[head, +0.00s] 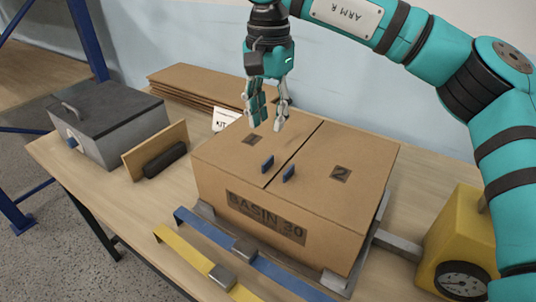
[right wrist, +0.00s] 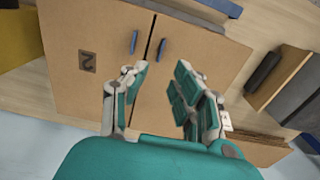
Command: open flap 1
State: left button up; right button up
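The cardboard box (head: 210,183), marked BASIN 30, stands on the bench with both top flaps lying flat. Flap 1 (head: 228,145) is the left flap in the head view, with a printed 1 and a blue tab (head: 267,164) near the middle seam. In the right wrist view, flap 1 (right wrist: 205,55) is on the right and its tab (right wrist: 162,48) is by the dark seam. Flap 2 (head: 352,160) has its own blue tab (head: 289,174). My right gripper (head: 267,124) is open and empty above flap 1, fingers pointing down, apart from the tab. My left gripper is out of view.
A grey lidded toolbox (head: 110,120), an upright board with a black handle (head: 164,160), and flat cardboard sheets (head: 200,83) are left and behind. Blue (head: 280,272) and yellow (head: 195,262) straps lie in front. A yellow gauge unit (head: 455,235) stands right.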

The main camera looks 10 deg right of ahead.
aim_at(268, 156)
notch_tip(268, 156, down, 6)
jog(key=shift+w+r, duration=0.1)
notch_tip(268, 156, down, 3)
jog(key=shift+f+p, duration=0.2)
jog(key=shift+p, duration=0.15)
jog(key=shift+f, duration=0.4)
jog(key=c, duration=0.5)
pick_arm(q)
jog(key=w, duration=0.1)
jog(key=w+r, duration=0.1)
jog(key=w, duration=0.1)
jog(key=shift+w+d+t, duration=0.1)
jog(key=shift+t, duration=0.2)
pick_arm(e)
grip_shut()
